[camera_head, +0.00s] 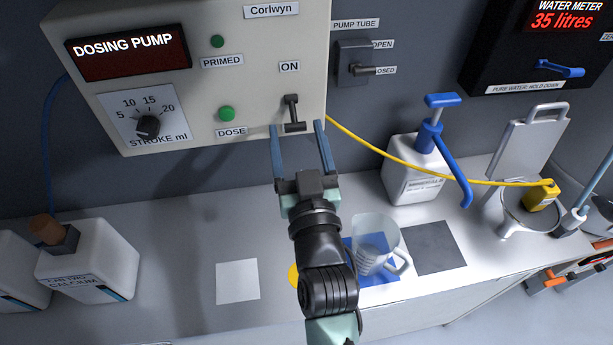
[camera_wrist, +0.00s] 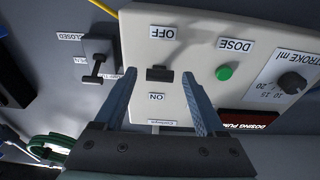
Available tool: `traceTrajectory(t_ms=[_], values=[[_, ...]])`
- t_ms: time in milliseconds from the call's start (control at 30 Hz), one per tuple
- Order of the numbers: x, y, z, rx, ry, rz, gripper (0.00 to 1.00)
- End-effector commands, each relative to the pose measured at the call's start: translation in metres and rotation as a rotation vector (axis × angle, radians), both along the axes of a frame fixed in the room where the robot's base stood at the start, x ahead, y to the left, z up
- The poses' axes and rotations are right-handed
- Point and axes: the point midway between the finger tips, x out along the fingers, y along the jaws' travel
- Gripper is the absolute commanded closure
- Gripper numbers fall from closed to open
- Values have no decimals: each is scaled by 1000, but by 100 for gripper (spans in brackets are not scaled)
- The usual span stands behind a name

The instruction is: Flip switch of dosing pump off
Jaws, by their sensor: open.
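In the wrist view, which is upside down, the switch (camera_wrist: 159,74) lies between the OFF label (camera_wrist: 161,33) and the ON label (camera_wrist: 156,97). I cannot tell for sure which way its lever is set. My gripper (camera_head: 296,124) is open and empty, its two blue fingers on either side of the switch. In the wrist view my gripper (camera_wrist: 158,72) also straddles it; contact is not clear.
A green DOSE button (camera_head: 227,113) and a stroke knob (camera_head: 148,126) are left of the switch. The pump tube valve (camera_head: 355,65) is on the wall to the right. A clear jug (camera_head: 374,240) and a white pump bottle (camera_head: 412,170) stand on the counter below.

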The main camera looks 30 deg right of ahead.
Motion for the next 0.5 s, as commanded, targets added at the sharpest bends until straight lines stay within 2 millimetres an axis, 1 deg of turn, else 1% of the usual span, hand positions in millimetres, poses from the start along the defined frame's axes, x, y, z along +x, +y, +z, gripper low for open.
traceTrajectory(t_ms=[33,100,300,500], values=[[-10,2,-4,-1,3,-1,28],[-23,5,-7,-1,3,-2,28],[-58,16,-13,0,3,-1,28],[-86,24,-16,0,1,-2,28]])
